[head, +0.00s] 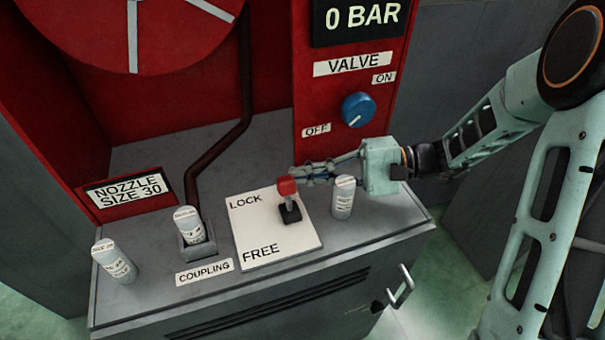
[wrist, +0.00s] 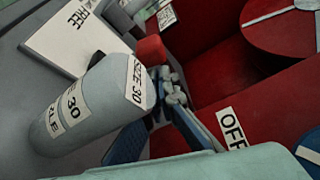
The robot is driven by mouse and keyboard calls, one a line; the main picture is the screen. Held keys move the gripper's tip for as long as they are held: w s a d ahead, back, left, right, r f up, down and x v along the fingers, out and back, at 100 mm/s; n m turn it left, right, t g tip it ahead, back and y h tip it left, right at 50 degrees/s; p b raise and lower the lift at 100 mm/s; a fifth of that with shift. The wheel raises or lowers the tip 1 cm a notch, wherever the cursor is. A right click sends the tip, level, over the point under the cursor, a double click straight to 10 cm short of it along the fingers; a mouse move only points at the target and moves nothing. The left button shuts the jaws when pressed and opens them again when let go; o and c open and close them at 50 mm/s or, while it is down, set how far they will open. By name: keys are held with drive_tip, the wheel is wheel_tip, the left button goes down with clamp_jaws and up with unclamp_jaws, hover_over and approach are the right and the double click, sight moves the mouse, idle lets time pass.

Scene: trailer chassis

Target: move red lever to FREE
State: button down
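The red lever (head: 287,187) has a red knob on a dark stem and base, at the right side of a white plate (head: 268,243). The plate reads LOCK at the back and FREE at the front. The knob stands towards the LOCK end. My gripper (head: 300,173) reaches in from the right, its fingertips just behind and right of the knob. In the wrist view the fingertips (wrist: 166,87) are close together, with the red knob (wrist: 150,48) just beyond them. I cannot tell whether they touch it. A nozzle hides part of one finger and the lever's stem there.
A white nozzle (head: 343,197) stands right of the plate, close under my gripper. Another sits in the coupling (head: 190,226), and one stands at left (head: 114,260). The red panel with the blue valve knob (head: 358,109) rises behind. The plate's front is clear.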

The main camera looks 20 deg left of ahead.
drive_tip(key=v, duration=1.2)
drive_tip(key=shift+w+r+p, duration=0.1)
drive_tip(key=shift+p, duration=0.2)
